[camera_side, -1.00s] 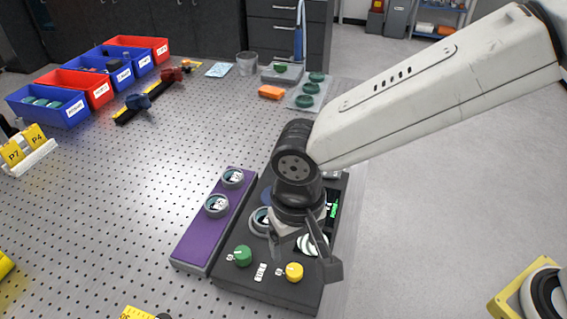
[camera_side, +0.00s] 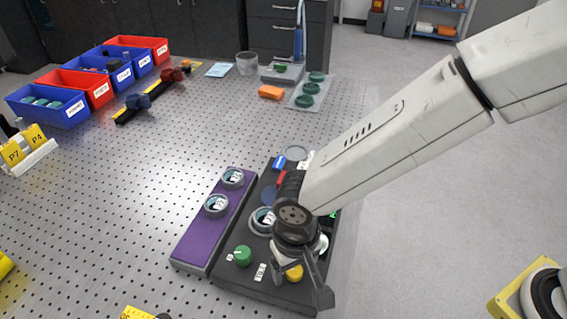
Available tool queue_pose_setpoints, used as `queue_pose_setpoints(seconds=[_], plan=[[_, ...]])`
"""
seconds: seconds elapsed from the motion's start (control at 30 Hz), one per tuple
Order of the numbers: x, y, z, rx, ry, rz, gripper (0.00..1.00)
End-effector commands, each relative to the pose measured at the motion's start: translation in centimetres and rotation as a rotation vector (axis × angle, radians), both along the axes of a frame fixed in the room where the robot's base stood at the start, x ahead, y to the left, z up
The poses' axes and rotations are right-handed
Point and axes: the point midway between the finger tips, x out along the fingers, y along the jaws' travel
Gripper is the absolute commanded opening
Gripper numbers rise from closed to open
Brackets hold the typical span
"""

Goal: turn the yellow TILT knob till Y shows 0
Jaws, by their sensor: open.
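The yellow TILT knob (camera_side: 294,273) sits near the front right of the dark instrument panel (camera_side: 240,281). My gripper (camera_side: 308,296) is open, low over the panel's front right part. Its fingers are beside and in front of the yellow knob; I cannot tell whether they touch it. The knob is partly covered by my gripper. A green knob (camera_side: 243,255) stands to its left. A green-lit display (camera_side: 333,214) shows only a sliver behind my arm, so the Y reading cannot be read.
A purple tray (camera_side: 195,245) with two round ringed parts lies left of the panel. Colored bins (camera_side: 62,114) stand at the back left. An orange block (camera_side: 271,92) and a tray of green discs (camera_side: 306,101) lie behind. The perforated table between is mostly clear.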

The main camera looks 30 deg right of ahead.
Motion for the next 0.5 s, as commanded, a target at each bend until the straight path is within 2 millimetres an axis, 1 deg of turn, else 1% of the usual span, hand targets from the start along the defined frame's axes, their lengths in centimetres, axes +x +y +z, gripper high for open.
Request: queue_pose_setpoints(seconds=[0.17, 0.2, 0.27, 0.3, 0.37, 0.4, 0.43, 0.47, 0.5], plan=[[0.00, 0.00, -0.02, 0.000, 0.000, 0.000, 0.79], [0.00, 0.00, -0.01, 0.000, 0.000, 0.000, 0.76], [0.00, 0.00, -0.01, 0.000, 0.000, 0.000, 0.56], [0.00, 0.00, 0.00, 0.000, 0.000, 0.000, 0.44], [0.00, 0.00, 0.00, 0.000, 0.000, 0.000, 0.25], [0.00, 0.00, 0.01, 0.000, 0.000, 0.000, 0.12], [0.00, 0.00, 0.01, 0.000, 0.000, 0.000, 0.03], [0.01, 0.00, 0.01, 0.000, 0.000, 0.000, 0.00], [0.01, 0.00, 0.01, 0.000, 0.000, 0.000, 0.00]])
